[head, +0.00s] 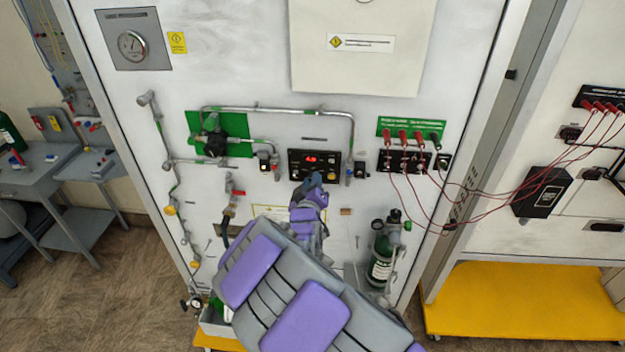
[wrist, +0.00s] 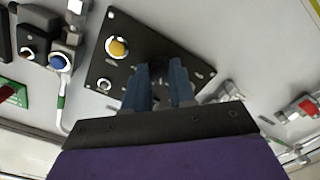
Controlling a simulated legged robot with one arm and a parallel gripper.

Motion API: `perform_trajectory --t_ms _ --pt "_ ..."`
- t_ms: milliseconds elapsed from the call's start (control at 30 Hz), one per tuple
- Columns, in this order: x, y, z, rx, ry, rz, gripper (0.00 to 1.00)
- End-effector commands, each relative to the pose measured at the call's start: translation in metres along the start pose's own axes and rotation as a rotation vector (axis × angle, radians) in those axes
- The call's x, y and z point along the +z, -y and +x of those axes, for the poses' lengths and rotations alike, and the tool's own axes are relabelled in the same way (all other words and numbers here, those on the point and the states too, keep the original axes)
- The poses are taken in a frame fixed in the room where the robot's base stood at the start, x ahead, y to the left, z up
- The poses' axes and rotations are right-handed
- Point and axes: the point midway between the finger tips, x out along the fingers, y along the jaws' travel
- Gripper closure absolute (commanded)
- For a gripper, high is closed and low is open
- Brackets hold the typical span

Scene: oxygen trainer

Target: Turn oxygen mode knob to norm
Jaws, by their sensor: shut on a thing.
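In the wrist view the panel (wrist: 118,38) looks tilted and shows a yellow button (wrist: 118,47). My gripper (head: 312,182) is at the panel's lower edge. In the wrist view its two blue fingers (wrist: 160,82) are closed around a dark knob (wrist: 158,68) on the panel. The fingers hide most of the knob, so its pointer direction cannot be told. The mode labels are too small to read.
A green gas cylinder (head: 381,262) stands at the board's lower right. A pipe (head: 270,110) runs above the panel. Red cables (head: 480,190) hang to the right. A blue-capped fitting (wrist: 60,62) sits beside the panel in the wrist view.

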Motion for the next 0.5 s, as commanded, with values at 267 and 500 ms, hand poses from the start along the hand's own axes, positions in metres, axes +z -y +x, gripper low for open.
perform_trajectory --t_ms 267,500 --pt "-0.0073 0.0000 0.0002 0.011 -0.009 -0.229 1.00" --pt "-0.0068 0.0010 0.0002 0.015 -0.002 -0.363 1.00"
